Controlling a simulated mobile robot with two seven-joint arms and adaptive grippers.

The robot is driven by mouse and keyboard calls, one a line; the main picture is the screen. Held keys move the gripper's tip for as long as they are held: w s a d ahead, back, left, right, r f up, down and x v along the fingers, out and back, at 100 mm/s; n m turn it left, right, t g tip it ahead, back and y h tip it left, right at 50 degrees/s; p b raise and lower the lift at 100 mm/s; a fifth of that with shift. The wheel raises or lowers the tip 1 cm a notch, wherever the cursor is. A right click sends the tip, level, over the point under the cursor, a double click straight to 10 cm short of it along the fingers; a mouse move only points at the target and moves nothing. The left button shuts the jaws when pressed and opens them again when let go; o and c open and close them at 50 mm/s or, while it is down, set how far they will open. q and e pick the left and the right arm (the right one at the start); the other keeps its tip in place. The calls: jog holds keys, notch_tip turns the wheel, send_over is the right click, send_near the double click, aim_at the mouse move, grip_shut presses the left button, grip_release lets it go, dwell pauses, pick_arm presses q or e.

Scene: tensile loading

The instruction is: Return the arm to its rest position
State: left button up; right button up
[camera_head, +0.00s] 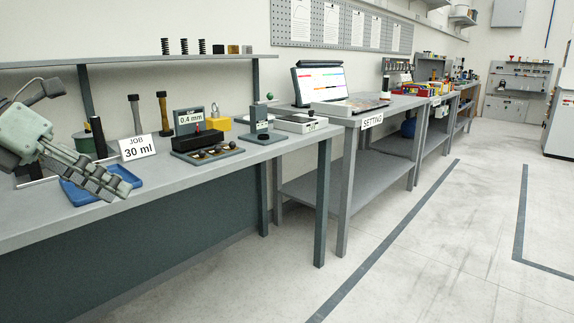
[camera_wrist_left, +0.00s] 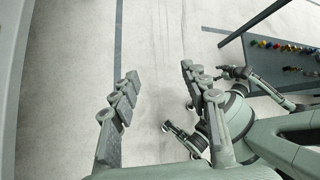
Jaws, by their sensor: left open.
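My left gripper (camera_head: 108,184) hangs at the far left of the head view, over the near edge of the workbench (camera_head: 230,158) and partly in front of a blue tray (camera_head: 127,176). Its fingers overlap from this side. The left wrist view shows the gripper (camera_wrist_left: 160,71) with its two fingers apart, nothing between them, and pale floor beyond. Parts of my own body show at the right of that view.
Open floor (camera_head: 440,240) lies to the right.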

pick_arm(q)
jog(key=w+a+f+n+t+h, duration=0.2)
jog(key=w+a+f+n+t, duration=0.65)
jog(key=n, duration=0.35)
jog(key=s+a+f+n+t+y, duration=0.1)
jog(key=a+f+n+y, duration=0.3)
jog(key=f+n+y, duration=0.5)
jog(key=s+a+f+n+t+y, duration=0.15)
jog(key=a+f+n, duration=0.45)
jog(key=f, duration=0.6)
jog(key=s+d+f+n+g+y, duration=0.1)
jog(key=s+d+f+n+g, duration=0.15)
jog(key=s+f+n, duration=0.4)
jog(key=s+d+f+n+g+y, duration=0.1)
jog(key=s+d+f+g+y, duration=0.15)
jog(key=f, duration=0.75)
jog(key=s+d+f+n+g+h, duration=0.3)
jog(key=s+d+f+n+g, duration=0.2)
jog(key=s+d+f, duration=0.9)
jog(key=shift+s+g, duration=0.9)
jog(key=shift+g, duration=0.2)
jog(key=shift+d, duration=0.1)
